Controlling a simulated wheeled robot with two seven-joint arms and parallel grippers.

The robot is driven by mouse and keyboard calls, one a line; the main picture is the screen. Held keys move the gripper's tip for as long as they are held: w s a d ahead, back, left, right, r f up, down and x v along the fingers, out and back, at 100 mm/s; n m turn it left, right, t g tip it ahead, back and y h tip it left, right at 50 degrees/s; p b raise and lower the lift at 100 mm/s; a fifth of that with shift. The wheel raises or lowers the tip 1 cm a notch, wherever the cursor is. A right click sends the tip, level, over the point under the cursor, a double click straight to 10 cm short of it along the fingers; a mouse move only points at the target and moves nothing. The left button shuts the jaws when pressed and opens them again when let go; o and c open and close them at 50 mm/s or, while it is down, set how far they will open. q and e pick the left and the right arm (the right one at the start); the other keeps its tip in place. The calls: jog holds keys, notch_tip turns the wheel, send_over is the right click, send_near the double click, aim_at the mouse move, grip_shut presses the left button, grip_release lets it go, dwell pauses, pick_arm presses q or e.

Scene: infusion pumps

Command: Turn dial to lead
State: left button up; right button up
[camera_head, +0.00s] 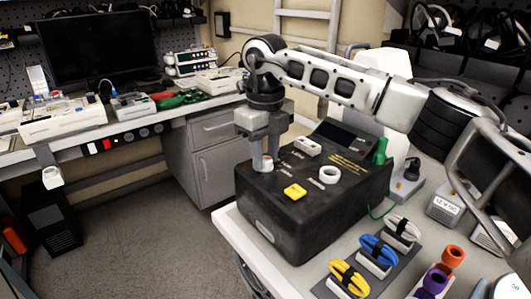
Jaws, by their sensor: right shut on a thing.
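A black tester box (310,211) stands on the light table. My right gripper (264,166) reaches down to the left part of its top panel. It is shut on a small dial (267,162), which is mostly hidden by the fingers. Small white lettering lies beside it, too small to read. The top also has a yellow square button (295,191), a white round ring-like part (329,175), a white block connector (308,147) and a dark screen at the back. My left gripper does not show.
Yellow (349,276), blue (379,249) and white (402,229) cable coils lie on a dark mat right of the box. Purple (434,280) and orange (453,257) parts stand farther right. A green part (380,149) is at the box's back right. Open floor lies left.

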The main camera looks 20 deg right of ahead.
aim_at(265, 159)
jog(key=m, duration=0.5)
jog(key=shift+r+m, duration=0.15)
jog(key=shift+m, duration=0.25)
jog(key=shift+w, duration=0.1)
dwell(0.3)
jog(key=o, duration=1)
notch_tip(265, 159, up, 16)
jog(key=shift+f, duration=0.1)
